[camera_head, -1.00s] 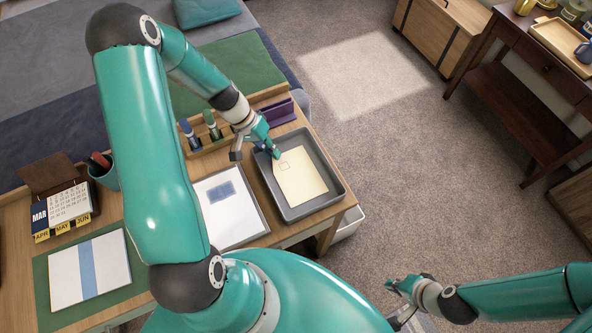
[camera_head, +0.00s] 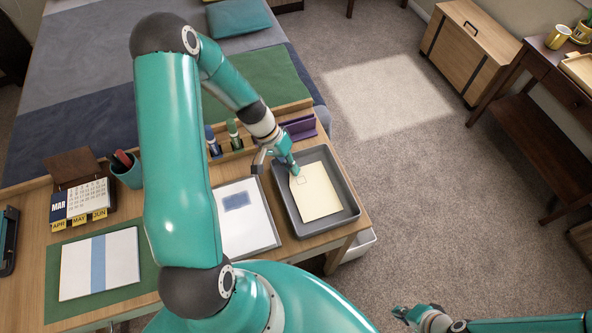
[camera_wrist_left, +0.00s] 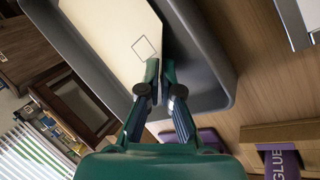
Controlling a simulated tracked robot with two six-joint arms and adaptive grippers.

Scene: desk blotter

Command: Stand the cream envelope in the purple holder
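The cream envelope (camera_head: 319,194), with a small square outline on it, lies in the grey tray (camera_head: 352,209) on the desk. It also shows in the left wrist view (camera_wrist_left: 110,28). My left gripper (camera_head: 294,171) is at the envelope's far left corner. In the left wrist view its fingertips (camera_wrist_left: 160,66) are close together at the envelope's edge; whether they pinch it is unclear. The purple holder (camera_head: 299,129) stands behind the tray at the desk's back right, and part shows in the wrist view. My right gripper (camera_head: 409,314) is low at the bottom right, away from the desk.
A wooden rack with blue and green glue bottles (camera_head: 234,133) stands left of the holder. A calendar (camera_head: 80,201), a pen cup (camera_head: 127,174) and a notebook (camera_head: 100,264) are further left. Open floor lies right of the desk.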

